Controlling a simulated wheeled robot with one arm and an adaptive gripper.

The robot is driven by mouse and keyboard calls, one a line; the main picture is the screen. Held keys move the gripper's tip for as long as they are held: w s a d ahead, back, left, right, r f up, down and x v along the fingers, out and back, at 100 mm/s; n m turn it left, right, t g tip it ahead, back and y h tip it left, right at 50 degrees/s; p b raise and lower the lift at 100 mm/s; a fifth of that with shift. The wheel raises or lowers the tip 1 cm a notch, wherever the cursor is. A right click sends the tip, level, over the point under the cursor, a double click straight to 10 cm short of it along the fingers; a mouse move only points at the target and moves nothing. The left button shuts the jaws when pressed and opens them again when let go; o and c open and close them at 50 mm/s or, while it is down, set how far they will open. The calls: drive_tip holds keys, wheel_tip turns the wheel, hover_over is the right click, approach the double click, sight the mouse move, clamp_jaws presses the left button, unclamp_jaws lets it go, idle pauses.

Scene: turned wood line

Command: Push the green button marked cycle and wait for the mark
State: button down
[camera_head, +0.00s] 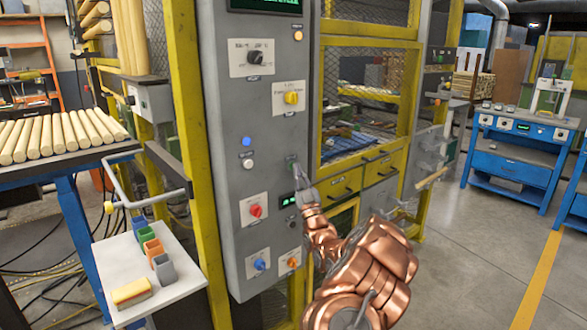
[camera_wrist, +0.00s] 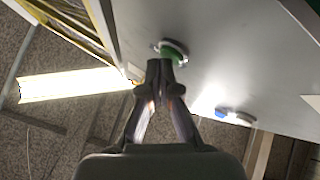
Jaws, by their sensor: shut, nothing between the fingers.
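The green button (camera_wrist: 173,47) sits in a pale round collar on the grey panel in the wrist view. My gripper (camera_wrist: 160,66) is shut and empty, with its fingertips right in front of the button and overlapping its lower edge. I cannot tell whether they touch it or whether it is pressed in. In the head view my gripper (camera_head: 297,169) is at the front of the tall grey control cabinet (camera_head: 225,190), at mid-height. It hides the green button there. A small dark display with green digits (camera_head: 288,200) is just below the fingertips; its reading is too small to make out.
The cabinet also carries a red knob (camera_head: 255,210), a yellow knob (camera_head: 291,97), a black knob (camera_head: 255,57), and a blue button (camera_head: 246,141) above a white one (camera_head: 247,164). Yellow machine frames flank it. A white shelf (camera_head: 150,278) with small bins stands at left.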

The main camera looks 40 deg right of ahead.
idle(0.6)
drive_tip(key=shift+s+b, duration=0.65)
drive_tip(key=s+b, duration=0.4)
drive_tip(key=s, duration=0.1)
idle(0.4)
idle(0.8)
